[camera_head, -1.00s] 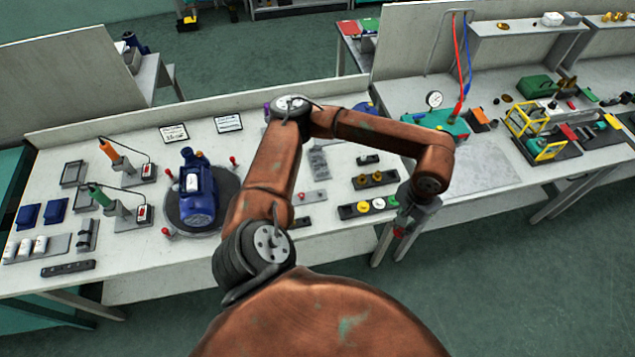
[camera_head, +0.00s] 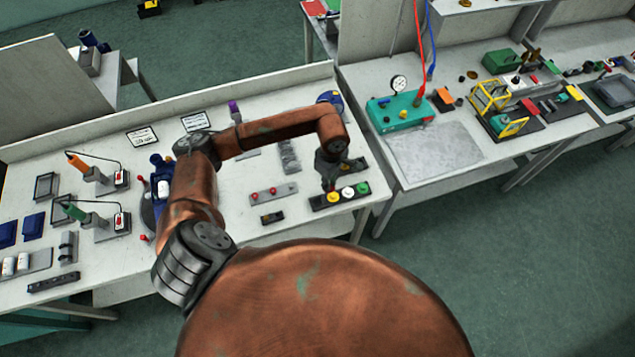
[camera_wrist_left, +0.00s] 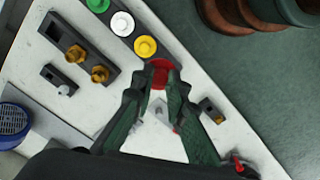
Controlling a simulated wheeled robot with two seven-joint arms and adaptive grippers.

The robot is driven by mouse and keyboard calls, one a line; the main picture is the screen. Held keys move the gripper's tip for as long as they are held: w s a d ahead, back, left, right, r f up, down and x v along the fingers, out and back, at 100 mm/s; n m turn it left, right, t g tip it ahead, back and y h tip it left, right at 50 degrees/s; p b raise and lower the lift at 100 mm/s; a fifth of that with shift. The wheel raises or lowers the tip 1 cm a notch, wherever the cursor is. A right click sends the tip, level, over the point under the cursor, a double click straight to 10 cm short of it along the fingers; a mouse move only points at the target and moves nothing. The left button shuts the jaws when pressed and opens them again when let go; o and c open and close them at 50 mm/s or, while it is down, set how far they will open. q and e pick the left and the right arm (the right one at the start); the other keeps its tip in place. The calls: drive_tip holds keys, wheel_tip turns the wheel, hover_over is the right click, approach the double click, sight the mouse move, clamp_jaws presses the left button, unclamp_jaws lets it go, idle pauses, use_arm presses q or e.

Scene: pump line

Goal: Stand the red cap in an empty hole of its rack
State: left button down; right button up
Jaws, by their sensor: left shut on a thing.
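The rack (camera_head: 318,203) is a dark strip near the table's front right corner. It holds a yellow cap (camera_head: 333,197), a white cap (camera_head: 347,192) and a green cap (camera_head: 362,187) in a row. My left gripper (camera_head: 329,183) is over its left part, pointing down. In the left wrist view my left gripper (camera_wrist_left: 160,84) is shut on the red cap (camera_wrist_left: 160,67), which sits at the fingertips next to the yellow cap (camera_wrist_left: 145,46). The hole below the red cap is hidden, and I cannot tell whether the cap touches the rack. My right gripper is not in view.
A dark block with two brass fittings (camera_wrist_left: 78,54) stands beside the rack. A grey strip with red knobs (camera_head: 272,192) and a small dark block (camera_head: 272,217) are to the left. A teal box (camera_head: 400,112) stands on the neighbouring table. The table's front edge is close.

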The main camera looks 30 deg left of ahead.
use_arm(q)
drive_tip(key=a+f+n, duration=0.1)
drive_tip(key=f+n, duration=0.2)
drive_tip(key=s+a+f+n, duration=0.1)
drive_tip(key=f+n, duration=0.2)
drive_tip(key=a+f+n, duration=0.1)
drive_tip(key=f+n, duration=0.1)
drive_tip(key=f, duration=0.1)
drive_tip(key=shift+s+a+f+n, duration=0.2)
drive_tip(key=shift+s+f+n, duration=0.1)
drive_tip(key=shift+n, duration=0.1)
drive_tip(key=shift+f+b, duration=0.35)
drive_tip(key=shift+f, duration=0.15)
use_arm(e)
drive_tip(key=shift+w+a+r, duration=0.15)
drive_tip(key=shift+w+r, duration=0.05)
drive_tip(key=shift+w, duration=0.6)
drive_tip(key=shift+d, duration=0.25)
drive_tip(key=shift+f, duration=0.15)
use_arm(q)
drive_tip(key=shift+b, duration=0.35)
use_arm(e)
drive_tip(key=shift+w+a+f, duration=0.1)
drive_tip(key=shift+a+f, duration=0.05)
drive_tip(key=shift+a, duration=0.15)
